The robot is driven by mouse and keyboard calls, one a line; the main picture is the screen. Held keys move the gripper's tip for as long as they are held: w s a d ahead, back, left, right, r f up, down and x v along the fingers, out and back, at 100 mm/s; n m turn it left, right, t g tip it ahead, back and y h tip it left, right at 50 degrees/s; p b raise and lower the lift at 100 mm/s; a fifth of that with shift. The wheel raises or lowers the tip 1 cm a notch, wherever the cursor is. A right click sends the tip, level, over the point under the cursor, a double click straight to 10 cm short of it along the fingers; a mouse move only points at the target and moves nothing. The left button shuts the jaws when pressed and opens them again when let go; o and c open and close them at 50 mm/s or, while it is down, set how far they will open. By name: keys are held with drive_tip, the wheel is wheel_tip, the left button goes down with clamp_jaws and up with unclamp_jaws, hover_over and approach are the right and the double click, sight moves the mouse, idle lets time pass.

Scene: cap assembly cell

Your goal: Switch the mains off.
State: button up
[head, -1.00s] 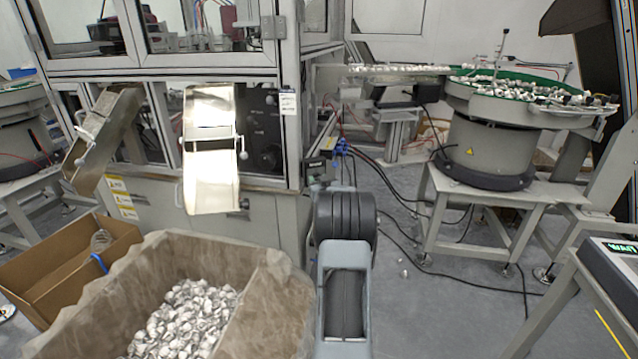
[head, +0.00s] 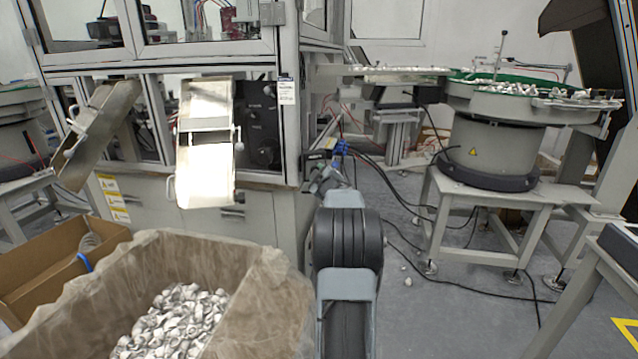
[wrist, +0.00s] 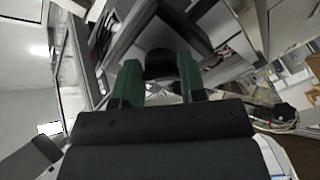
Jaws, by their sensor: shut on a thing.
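In the wrist view the two green fingers of my gripper (wrist: 159,72) stand on either side of a dark rounded knob (wrist: 160,64). The fingers are closed on it, against a grey panel. I take the knob to be the mains switch; its markings and the angle it is set at do not show. In the head view my gripper (head: 322,180) is small and partly hidden by my arm, by the front right corner of the machine cabinet (head: 268,215). The knob cannot be made out there.
A fabric-lined bin (head: 262,300) of white caps and a cardboard box (head: 60,262) stand at the front left. Metal chutes (head: 204,185) hang from the cabinet. A bowl feeder (head: 490,150) stands on a bench at the right. Cables (head: 395,205) run across the floor between.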

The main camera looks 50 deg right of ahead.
drive_tip(key=shift+n+b, duration=2.5)
drive_tip(key=shift+n, duration=1.3)
drive_tip(key=o, duration=0.9)
drive_tip(key=shift+r, duration=0.1)
drive_tip(key=p+v, duration=0.1)
drive_tip(key=v, duration=1.2)
drive_tip(key=shift+s+a, duration=0.2)
drive_tip(key=shift+s, duration=0.1)
